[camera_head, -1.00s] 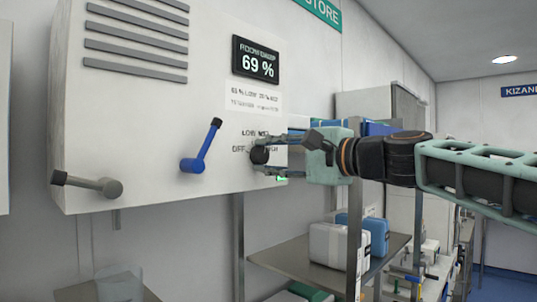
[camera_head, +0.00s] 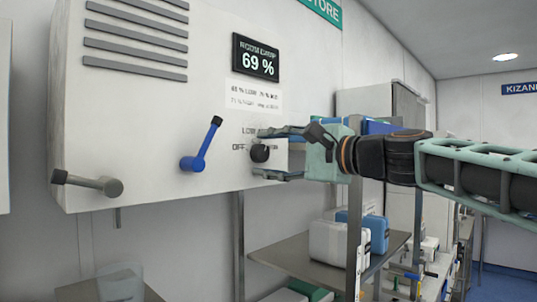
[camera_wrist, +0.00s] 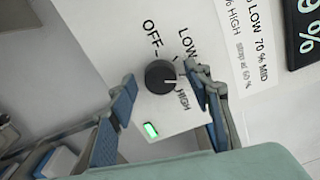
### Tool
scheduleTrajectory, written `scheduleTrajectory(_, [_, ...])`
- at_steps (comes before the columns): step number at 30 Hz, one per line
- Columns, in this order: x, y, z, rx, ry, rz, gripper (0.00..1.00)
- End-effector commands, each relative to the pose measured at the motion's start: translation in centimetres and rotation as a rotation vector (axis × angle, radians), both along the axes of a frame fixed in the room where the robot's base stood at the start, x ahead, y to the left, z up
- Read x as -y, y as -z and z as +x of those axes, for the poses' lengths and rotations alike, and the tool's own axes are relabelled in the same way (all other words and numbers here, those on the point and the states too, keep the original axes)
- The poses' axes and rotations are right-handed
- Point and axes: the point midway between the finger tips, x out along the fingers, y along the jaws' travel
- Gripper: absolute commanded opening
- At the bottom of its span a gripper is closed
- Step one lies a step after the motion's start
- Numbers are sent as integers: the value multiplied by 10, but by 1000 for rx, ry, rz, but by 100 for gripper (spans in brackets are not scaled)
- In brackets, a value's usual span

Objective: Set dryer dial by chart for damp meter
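The black dial (camera_head: 260,153) is on the white dryer panel (camera_head: 140,150). In the wrist view the dial (camera_wrist: 160,77) has a white mark on its HIGH side, pointing right and slightly down. OFF and LOW are readable; any label behind the right finger is hidden. My gripper (camera_head: 261,154) is open, its fingers on opposite sides of the dial with gaps. The damp meter (camera_head: 256,58) reads 69 %. The chart (camera_head: 253,97) below it is blurred; the wrist view shows part, with "LOW 70 % MID", "HIGH" and a small "stop at" line.
A green lamp (camera_wrist: 150,130) is lit beside the dial. A blue lever (camera_head: 203,145) and a grey lever (camera_head: 88,184) are on the panel to the left. A metal shelf (camera_head: 285,258) with white and blue boxes stands below my arm.

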Motion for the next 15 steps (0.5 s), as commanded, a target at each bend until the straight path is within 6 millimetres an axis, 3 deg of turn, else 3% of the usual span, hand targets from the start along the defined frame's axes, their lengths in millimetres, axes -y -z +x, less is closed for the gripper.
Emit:
scheduleTrajectory(8, [1, 0, 0, 1, 1, 1, 46])
scheduleTrajectory(15, [16, 0, -12, 0, 4, 2, 46])
